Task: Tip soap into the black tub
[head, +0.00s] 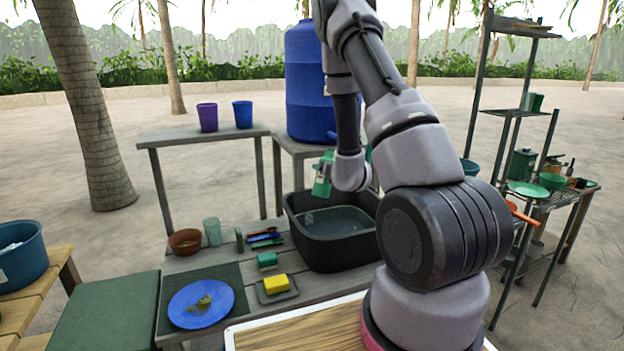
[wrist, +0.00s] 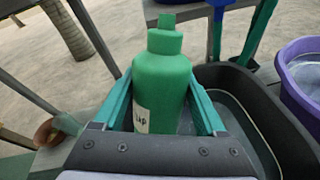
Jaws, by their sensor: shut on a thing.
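A green soap bottle (head: 322,184) with a white label is held above the left rear part of the black tub in the head view. In the wrist view the bottle (wrist: 162,85) stands between the two teal fingers of my gripper (wrist: 160,100), which is shut on it. The bottle looks close to upright, with its cap on top. The black tub (head: 340,258) sits on the low grey slatted table and holds what looks like water. Its rim (wrist: 262,112) shows to the right of the bottle in the wrist view. My arm hides the tub's right side.
A blue plate (head: 201,304), a yellow sponge (head: 276,284), a brown bowl (head: 185,241) and a clear cup (head: 212,231) stand left of the tub. A large blue barrel (head: 305,90) rises behind. A purple tub (wrist: 300,75) lies right in the wrist view.

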